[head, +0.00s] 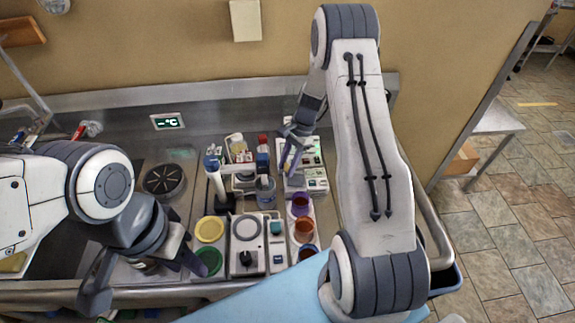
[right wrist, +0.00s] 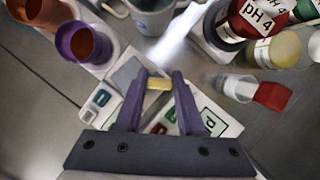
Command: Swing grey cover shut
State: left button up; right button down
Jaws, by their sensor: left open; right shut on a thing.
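My right gripper (head: 291,158) is over the white instrument (head: 312,180) behind the coloured cups. In the right wrist view its two fingers (right wrist: 158,88) are closed on a small yellow bar (right wrist: 158,84). A flat grey panel (right wrist: 127,73), which looks like the grey cover, lies beside the left finger. The fingers and palm hide part of it, so its hinge and exact angle cannot be told. The instrument's green display (right wrist: 214,122) shows by the right finger. My left gripper (head: 145,272) is open and empty at the bench's front left.
A yellow disc (head: 209,229) and a balance-like device (head: 247,245) are nearer the front edge.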

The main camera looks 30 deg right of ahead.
jog(key=shift+n+g, duration=0.5)
jog(key=shift+n, duration=0.5)
jog(key=c, duration=0.5)
grip_release()
jog(key=shift+w+d+r+b, duration=0.1)
jog(key=shift+r+b, duration=0.1)
jog(key=shift+b, duration=0.15)
jog(key=b+v, duration=0.2)
jog(key=v, duration=0.8)
jog(key=shift+b, duration=0.4)
